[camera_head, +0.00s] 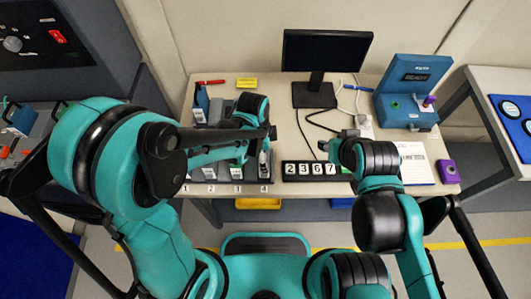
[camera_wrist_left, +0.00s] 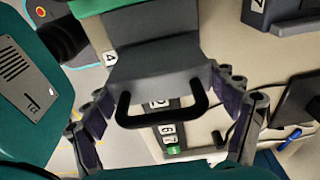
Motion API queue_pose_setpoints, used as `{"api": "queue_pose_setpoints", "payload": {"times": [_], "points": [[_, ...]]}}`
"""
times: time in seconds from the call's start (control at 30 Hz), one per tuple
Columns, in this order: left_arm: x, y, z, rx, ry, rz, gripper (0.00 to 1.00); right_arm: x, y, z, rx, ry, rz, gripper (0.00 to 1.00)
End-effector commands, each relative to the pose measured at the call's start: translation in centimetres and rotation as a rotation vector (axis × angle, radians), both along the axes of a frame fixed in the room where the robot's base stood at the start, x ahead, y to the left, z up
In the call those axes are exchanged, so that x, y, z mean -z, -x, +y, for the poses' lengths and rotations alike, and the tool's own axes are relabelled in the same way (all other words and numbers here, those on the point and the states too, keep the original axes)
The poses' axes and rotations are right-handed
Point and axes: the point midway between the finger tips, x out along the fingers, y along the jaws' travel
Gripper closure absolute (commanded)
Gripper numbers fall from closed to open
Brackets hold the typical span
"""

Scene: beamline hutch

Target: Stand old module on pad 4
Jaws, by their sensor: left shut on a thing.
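The old module, a grey block with a black bar handle, fills the upper middle of the left wrist view (camera_wrist_left: 160,65). My left gripper (camera_wrist_left: 165,95) is shut on it, with one finger at each side. In the head view my left gripper (camera_head: 265,148) is above the table's front edge, just behind the label 4 (camera_head: 264,188). The label 4 also shows in the left wrist view (camera_wrist_left: 111,58), beside the module. Pad 4 itself is hidden, and I cannot tell whether the module touches it. My right gripper (camera_head: 326,148) is right of the left one; its jaws are unclear.
A black number strip (camera_head: 310,170) reading 2367 lies right of label 4. A monitor (camera_head: 322,52) stands behind. A blue device (camera_head: 408,92), papers (camera_head: 412,155) and a purple box (camera_head: 448,171) are at the right. Other modules stand left, partly behind my arm.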

Motion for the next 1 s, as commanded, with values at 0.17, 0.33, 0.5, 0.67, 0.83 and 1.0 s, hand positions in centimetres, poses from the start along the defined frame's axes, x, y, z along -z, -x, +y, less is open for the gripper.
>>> {"api": "queue_pose_setpoints", "payload": {"times": [0.17, 0.33, 0.5, 0.67, 0.83, 1.0], "points": [[0.22, -0.01, -0.01, 0.0, 0.0, 0.0, 0.49, 0.21, 0.0, 0.0, 0.0, 0.0, 0.0, 0.6], [0.38, -0.01, -0.01, 0.0, 0.0, 0.0, 0.49, 0.38, 0.0, 0.0, 0.0, 0.0, 0.0, 0.6], [0.55, -0.01, -0.01, 0.0, 0.0, 0.0, 0.49, 0.54, 0.0, 0.0, 0.0, 0.0, 0.0, 0.6], [0.55, -0.01, -0.01, 0.0, 0.0, 0.0, 0.0, 0.53, 0.0, 0.0, 0.0, 0.0, 0.0, 0.6], [0.55, 0.0, -0.01, 0.0, 0.0, 0.0, 0.0, 0.53, 0.0, 0.0, 0.0, 0.0, 0.0, 0.6], [0.43, -0.01, 0.02, 0.0, 0.0, 0.0, 0.0, 0.54, 0.0, 0.01, 0.0, 0.0, 0.0, 0.6]]}}
